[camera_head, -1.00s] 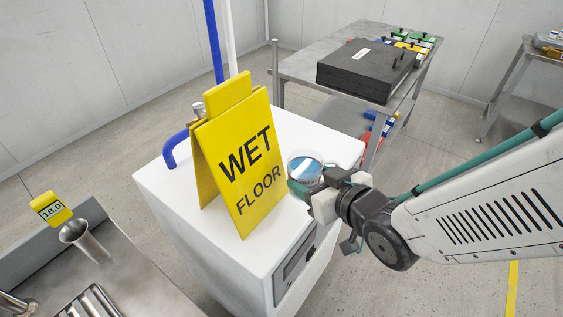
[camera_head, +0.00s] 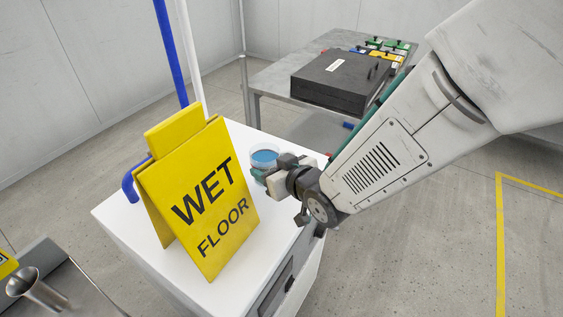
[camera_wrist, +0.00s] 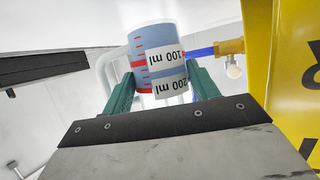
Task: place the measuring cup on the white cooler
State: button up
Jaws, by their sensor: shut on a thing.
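The measuring cup (camera_head: 265,158) is clear with blue inside. In the wrist view the cup (camera_wrist: 157,62) shows red marks and labels reading 100 ml and 200 ml, upside down in the picture. My gripper (camera_head: 262,174) is shut on it, with a green finger on each side in the wrist view (camera_wrist: 160,85). The white cooler (camera_head: 130,222) is a white box below and behind the cup. The cup is over or near its far right part. I cannot tell whether its base touches the top.
A yellow WET FLOOR sign (camera_head: 205,205) stands on the cooler, left of my gripper. Blue pipe (camera_head: 170,50) rises behind it. A metal table (camera_head: 270,78) with a black case (camera_head: 340,80) stands beyond. A steel funnel (camera_head: 30,285) is at lower left.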

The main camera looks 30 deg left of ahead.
jog(key=shift+s+f, duration=0.1)
jog(key=shift+f, duration=0.7)
jog(key=shift+d+f, duration=0.1)
jog(key=shift+f, duration=0.05)
jog(key=o, duration=1.1)
jog(key=shift+f, duration=0.15)
